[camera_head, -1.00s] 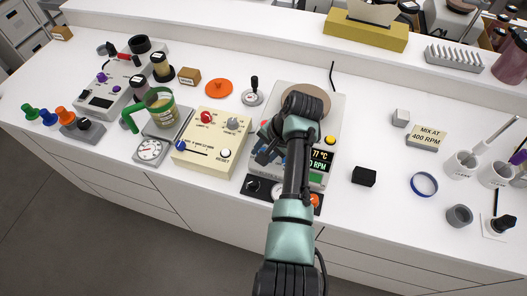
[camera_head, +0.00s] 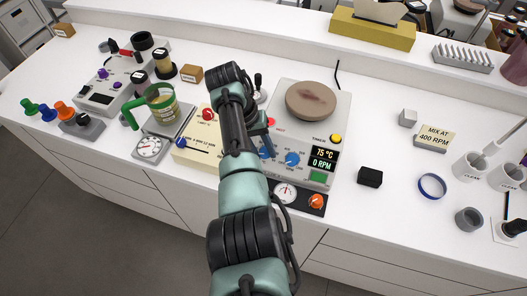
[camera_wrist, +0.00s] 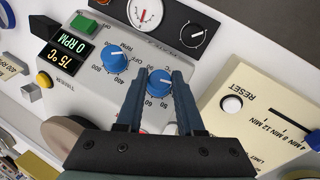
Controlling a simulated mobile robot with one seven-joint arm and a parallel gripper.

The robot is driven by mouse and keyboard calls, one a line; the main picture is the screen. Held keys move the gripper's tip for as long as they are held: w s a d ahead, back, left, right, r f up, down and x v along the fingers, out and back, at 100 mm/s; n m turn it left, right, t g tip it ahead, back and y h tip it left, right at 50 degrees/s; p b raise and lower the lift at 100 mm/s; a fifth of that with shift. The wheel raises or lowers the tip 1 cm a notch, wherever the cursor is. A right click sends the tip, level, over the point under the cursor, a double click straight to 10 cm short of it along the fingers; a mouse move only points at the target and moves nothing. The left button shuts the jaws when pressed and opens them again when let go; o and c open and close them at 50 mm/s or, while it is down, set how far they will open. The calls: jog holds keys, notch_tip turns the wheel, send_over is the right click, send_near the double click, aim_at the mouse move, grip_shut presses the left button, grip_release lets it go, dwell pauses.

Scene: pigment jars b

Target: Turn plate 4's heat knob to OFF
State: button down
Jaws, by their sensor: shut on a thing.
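The hot plate unit (camera_head: 327,112) is grey with a round brown top plate (camera_head: 312,100). Its display (camera_head: 323,158) reads 75 °C and 0 RPM. A blue heat knob (camera_wrist: 160,88) with a numbered scale sits between my gripper's fingers (camera_wrist: 159,76) in the wrist view. The fingers are shut on its sides. Its white pointer mark faces roughly right in that view. A second blue knob, with the RPM scale (camera_wrist: 114,60), stands free beside it and also shows in the head view (camera_head: 292,159). My arm covers part of the unit's left front in the head view.
A black strip with a dial gauge (camera_head: 285,192) and an orange knob (camera_head: 316,201) borders the unit's front. A beige timer box with a white reset button (camera_wrist: 232,104) stands close beside my gripper.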

jog(key=shift+s+a+f+n+h+b, duration=0.1)
jog(key=shift+n+h+b, duration=0.2)
jog(key=shift+n+h, duration=0.5)
jog(key=shift+f+n+h+b, duration=0.1)
jog(key=shift+n+h+b, duration=0.2)
jog(key=shift+n+h, duration=0.45)
jog(key=c, duration=0.5)
grip_release()
jog(key=shift+r, duration=0.15)
jog(key=v, duration=1.2)
jog(key=shift+s+a+r+b, duration=0.2)
jog(key=shift+a+r+b, duration=0.05)
jog(key=shift+r+b, duration=0.1)
